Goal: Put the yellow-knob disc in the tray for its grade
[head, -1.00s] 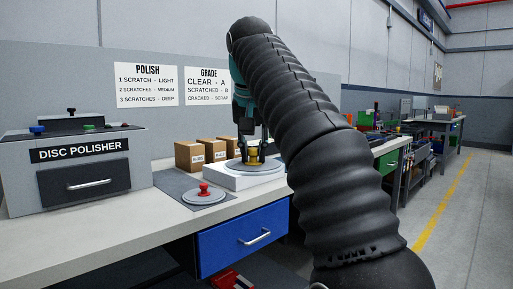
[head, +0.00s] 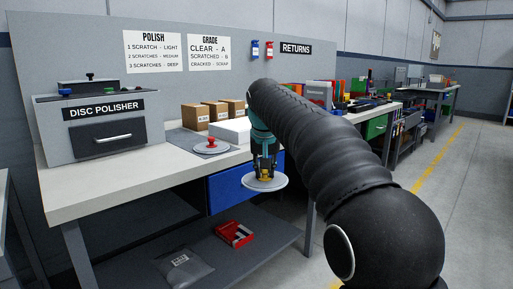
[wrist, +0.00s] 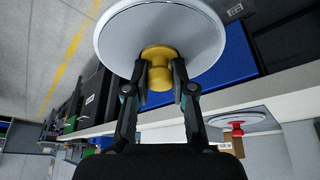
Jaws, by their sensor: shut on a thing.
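My gripper (head: 265,174) is shut on the yellow knob (wrist: 158,76) of a pale, round disc (head: 252,184). It holds the disc roughly level in front of the bench, before the blue drawer (head: 229,187). In the wrist view the disc's face (wrist: 196,30) looks plain grey; I see no clear scratch or crack there, and its other face is hidden. The grade sign (head: 209,53) reads clear A, scratched B, cracked scrap. I cannot make out any tray marked with a grade.
A red-knob disc (head: 211,148) lies on the bench beside a white block (head: 232,130). Several cardboard boxes (head: 195,117) stand behind. The disc polisher (head: 104,125) is at left. A red box (head: 234,235) and a grey bag (head: 184,268) lie on the lower shelf. Clear floor lies right.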

